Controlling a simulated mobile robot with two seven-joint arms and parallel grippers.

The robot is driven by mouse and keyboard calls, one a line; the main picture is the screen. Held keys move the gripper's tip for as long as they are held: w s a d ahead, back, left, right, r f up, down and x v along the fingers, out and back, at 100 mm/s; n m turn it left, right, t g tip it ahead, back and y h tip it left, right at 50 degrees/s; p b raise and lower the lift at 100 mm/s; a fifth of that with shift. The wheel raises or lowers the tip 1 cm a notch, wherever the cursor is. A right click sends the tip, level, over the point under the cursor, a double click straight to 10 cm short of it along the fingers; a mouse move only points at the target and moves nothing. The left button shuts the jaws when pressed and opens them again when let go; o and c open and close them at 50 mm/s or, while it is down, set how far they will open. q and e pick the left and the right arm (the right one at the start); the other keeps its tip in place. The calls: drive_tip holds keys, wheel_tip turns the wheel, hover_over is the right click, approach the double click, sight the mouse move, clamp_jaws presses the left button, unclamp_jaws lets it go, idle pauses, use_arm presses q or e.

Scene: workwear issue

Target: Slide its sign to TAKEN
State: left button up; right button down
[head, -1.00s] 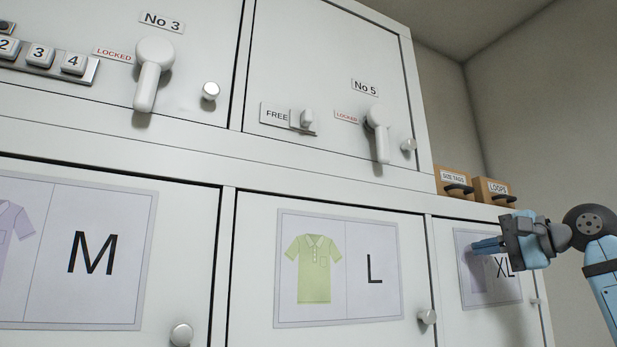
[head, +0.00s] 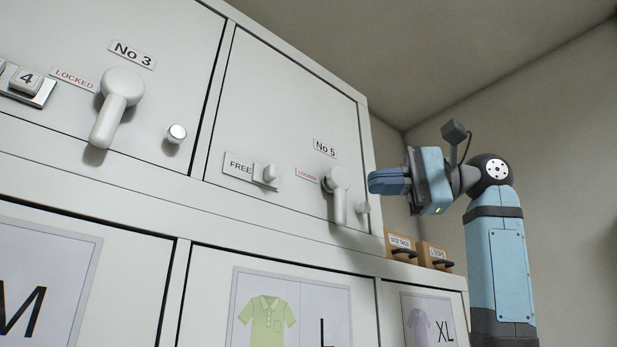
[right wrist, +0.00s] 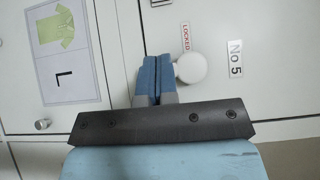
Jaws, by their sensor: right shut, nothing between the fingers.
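The No 5 locker door (head: 290,115) is closed. Its white lever handle (head: 338,195) hangs down beside a LOCKED label. My right gripper (head: 372,182) is shut and empty, to the right of the No 5 handle and apart from the sign. In the right wrist view its blue fingers (right wrist: 150,62) appear just beside the round white handle hub (right wrist: 191,68). My left gripper is out of view.
A round knob (head: 362,208) sits right of the No 5 handle. Two small wooden boxes, SIZE TAGS (head: 400,246) and LOOPS (head: 435,256), stand on the ledge at right. The No 3 handle (head: 116,105) projects at left.

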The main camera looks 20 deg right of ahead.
sight(270, 173)
drive_tip(key=p+x, duration=0.1)
drive_tip(key=x, duration=0.3)
drive_tip(key=s+p+x, duration=0.1)
drive_tip(key=x, duration=0.3)
drive_tip(key=p+x, duration=0.2)
drive_tip(key=x, duration=0.2)
drive_tip(key=shift+s+a, duration=0.3)
drive_tip(key=shift+a, duration=0.2)
drive_tip(key=shift+s+a, duration=0.3)
drive_tip(key=shift+a, duration=0.15)
drive_tip(key=shift+w, duration=0.1)
drive_tip(key=a, duration=0.1)
drive_tip(key=s+a, duration=0.1)
drive_tip(key=a, duration=0.2)
drive_tip(key=shift+s+a, duration=0.2)
drive_tip(key=shift+s, duration=0.2)
drive_tip(key=shift+d, duration=0.1)
drive_tip(key=shift+w, duration=0.15)
